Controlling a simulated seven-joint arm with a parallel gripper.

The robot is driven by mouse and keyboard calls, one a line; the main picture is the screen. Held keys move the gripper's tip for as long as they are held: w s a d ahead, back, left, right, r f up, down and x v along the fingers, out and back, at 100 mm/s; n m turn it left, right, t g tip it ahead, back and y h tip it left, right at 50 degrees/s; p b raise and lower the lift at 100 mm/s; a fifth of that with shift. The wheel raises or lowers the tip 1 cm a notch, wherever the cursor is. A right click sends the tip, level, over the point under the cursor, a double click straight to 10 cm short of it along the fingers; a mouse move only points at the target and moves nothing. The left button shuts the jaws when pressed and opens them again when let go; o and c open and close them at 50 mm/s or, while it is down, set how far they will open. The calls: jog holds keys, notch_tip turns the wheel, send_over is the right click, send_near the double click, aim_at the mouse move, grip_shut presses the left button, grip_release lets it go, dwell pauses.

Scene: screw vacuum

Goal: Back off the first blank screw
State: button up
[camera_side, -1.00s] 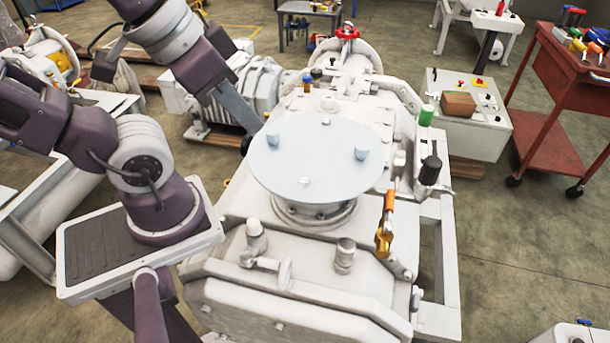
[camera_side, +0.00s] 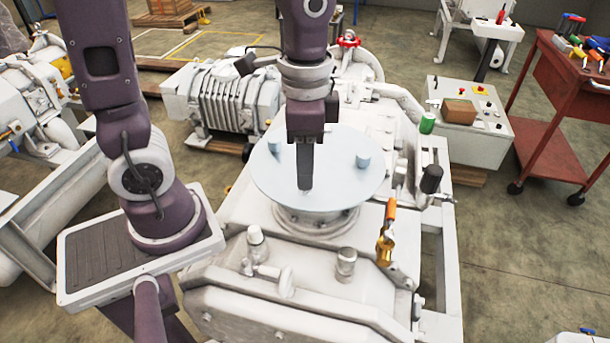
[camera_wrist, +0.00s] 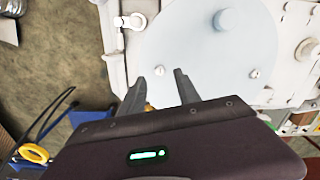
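The blank (camera_side: 345,190) is a pale blue disc on a round flange, with two short knobs on top. My gripper (camera_side: 305,186) points straight down over its near middle, hiding the spot below. The wrist view shows my gripper (camera_wrist: 158,76) open, its two dark fingers apart with nothing held. A small pale screw head (camera_wrist: 159,70) on the blank (camera_wrist: 200,55) appears between and just beyond the fingertips. A second screw head (camera_wrist: 254,73) lies to its right. Whether the fingertips touch the disc cannot be told.
A blank knob (camera_side: 363,158) stands right of my gripper. Pale fittings (camera_side: 346,262) rise in front. A red tool cart (camera_side: 560,105) stands farther off.

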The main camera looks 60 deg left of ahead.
notch_tip(320, 180, down, 3)
jog(key=shift+f, duration=0.15)
grip_shut()
dwell(0.4)
jog(key=n, duration=0.5)
jog(key=shift+n, duration=0.4)
jog(key=n, duration=0.5)
jog(key=shift+n, duration=0.3)
jog(key=n, duration=1.1)
jog(key=shift+s, duration=0.1)
jog(key=shift+n, duration=0.3)
